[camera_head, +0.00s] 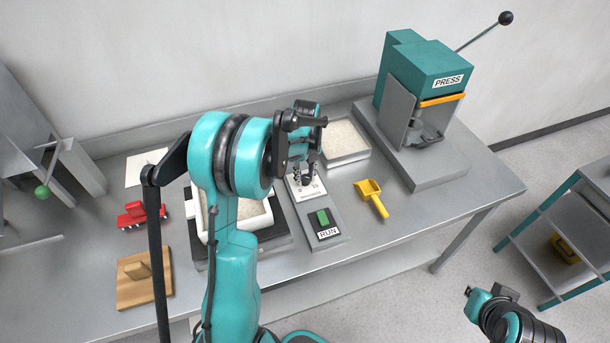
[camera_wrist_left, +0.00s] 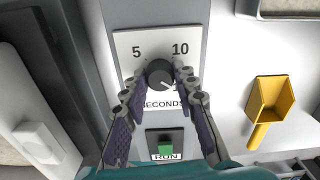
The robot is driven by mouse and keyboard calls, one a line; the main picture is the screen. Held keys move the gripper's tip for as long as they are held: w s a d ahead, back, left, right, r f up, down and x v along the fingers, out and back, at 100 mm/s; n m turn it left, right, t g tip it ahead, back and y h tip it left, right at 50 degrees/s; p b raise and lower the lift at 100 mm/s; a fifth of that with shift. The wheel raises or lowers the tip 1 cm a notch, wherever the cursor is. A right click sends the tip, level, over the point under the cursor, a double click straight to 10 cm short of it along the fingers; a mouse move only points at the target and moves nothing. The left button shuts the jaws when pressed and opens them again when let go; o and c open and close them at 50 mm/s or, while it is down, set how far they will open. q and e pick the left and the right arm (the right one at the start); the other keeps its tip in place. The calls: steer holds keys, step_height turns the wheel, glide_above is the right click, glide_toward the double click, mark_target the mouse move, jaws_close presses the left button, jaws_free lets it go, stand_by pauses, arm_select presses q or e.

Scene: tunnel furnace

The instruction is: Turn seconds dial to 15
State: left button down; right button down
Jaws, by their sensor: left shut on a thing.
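The seconds dial is a dark round knob (camera_wrist_left: 159,73) on a white plate marked 5, 10 and SECONDS in the left wrist view. Its white pointer line aims to the lower right. My left gripper (camera_wrist_left: 159,80) is shut on the knob, one fingertip on each side. Part of my right arm shows at lower right, without clear fingers.
The green RUN button (camera_head: 322,217) sits in front of the dial. A yellow scoop (camera_head: 371,196) lies to its right, a tray (camera_head: 345,140) behind. The press (camera_head: 425,75) stands at the back right. A red object (camera_head: 140,215) and a wooden block (camera_head: 140,274) are left.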

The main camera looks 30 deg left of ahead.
mark_target(305, 177)
arm_select(q)
steer(key=shift+m, duration=0.8)
steer(key=c, duration=1.2)
jaws_free()
step_height(305, 177, up, 12)
steer(key=shift+r, duration=0.1)
